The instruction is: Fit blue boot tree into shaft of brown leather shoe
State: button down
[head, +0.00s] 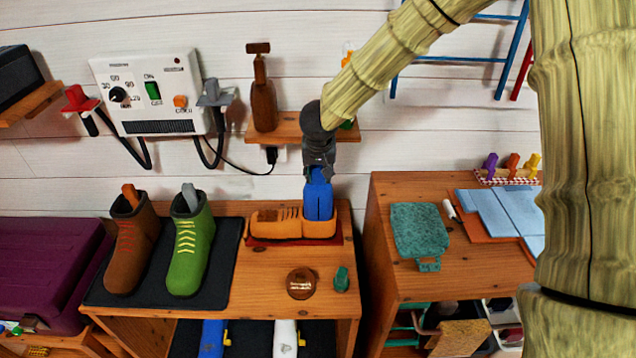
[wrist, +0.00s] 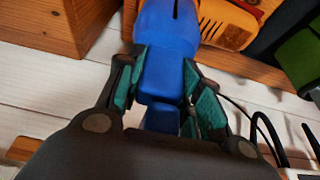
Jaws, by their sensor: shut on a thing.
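A blue boot tree (head: 318,198) is held upright in my gripper (head: 319,172). In the wrist view, the teal finger pads of my gripper (wrist: 163,88) press on both sides of the blue boot tree (wrist: 170,50). The orange-brown leather shoe (head: 275,226) lies on a dark red mat, toe to the left, on the wooden cabinet. The tree's lower end overlaps the shoe's right, heel end; I cannot tell how deep it sits in the shaft. The shoe (wrist: 228,25) also shows beside the tree in the wrist view.
A brown boot (head: 135,245) and a green boot (head: 188,250) stand on a black mat (head: 222,272) to the left. A round brown tin (head: 301,283) and a small green item (head: 341,279) lie in front. A wall shelf (head: 288,127) is close behind my gripper.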

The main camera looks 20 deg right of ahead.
aim_at(319, 167)
jog(key=shift+w+d, duration=0.15)
jog(key=shift+w, duration=0.4)
jog(key=shift+w+d, duration=0.15)
jog(key=shift+w, duration=0.35)
jog(key=shift+f, duration=3.55)
jog(key=c, duration=1)
grip_release()
jog(key=shift+o, duration=0.2)
jog(key=v, duration=1.2)
jog(key=shift+s, duration=0.1)
